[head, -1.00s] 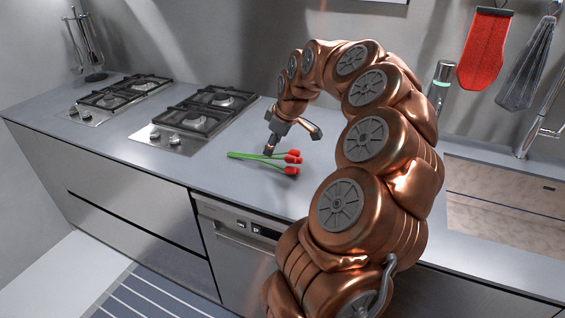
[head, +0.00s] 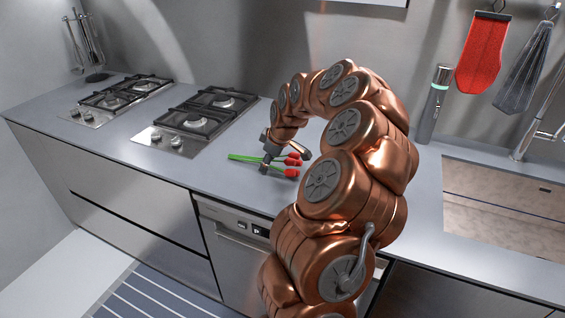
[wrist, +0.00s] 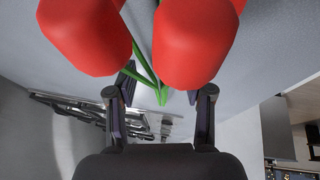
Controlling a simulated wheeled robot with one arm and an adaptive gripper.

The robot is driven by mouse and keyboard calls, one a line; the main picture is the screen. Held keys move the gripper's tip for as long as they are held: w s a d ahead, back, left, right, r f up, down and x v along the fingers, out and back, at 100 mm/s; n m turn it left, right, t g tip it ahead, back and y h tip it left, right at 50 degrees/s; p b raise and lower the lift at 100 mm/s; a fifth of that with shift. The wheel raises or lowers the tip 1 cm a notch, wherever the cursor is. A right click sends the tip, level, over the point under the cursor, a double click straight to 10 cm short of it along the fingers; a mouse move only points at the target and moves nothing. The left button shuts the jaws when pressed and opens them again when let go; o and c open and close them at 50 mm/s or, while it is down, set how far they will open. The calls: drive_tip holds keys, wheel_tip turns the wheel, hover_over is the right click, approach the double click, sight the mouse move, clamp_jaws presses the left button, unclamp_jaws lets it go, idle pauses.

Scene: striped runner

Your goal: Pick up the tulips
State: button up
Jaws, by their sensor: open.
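The tulips, with red heads (head: 292,172) and green stems (head: 240,157), lie on the grey counter beside the stove, heads to the right. My gripper (head: 265,164) is low over them, its fingers in front of the stems in the head view. In the wrist view two large red heads (wrist: 195,45) fill the top, and the green stems (wrist: 150,75) converge between the fingers of my gripper (wrist: 160,95). The fingers stand apart on either side of the stems. Whether they touch the stems or the counter I cannot tell. The gripper hides part of the stems.
Two gas hobs (head: 195,118) sit on the counter to the left. A grey bottle (head: 432,105) stands at the back right, near the sink (head: 500,205). A red mitt (head: 483,55) hangs on the wall. The counter (head: 225,180) in front of the tulips is clear.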

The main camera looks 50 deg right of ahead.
drive_tip(key=shift+c, duration=0.2)
clamp_jaws()
drive_tip(key=shift+r, duration=0.1)
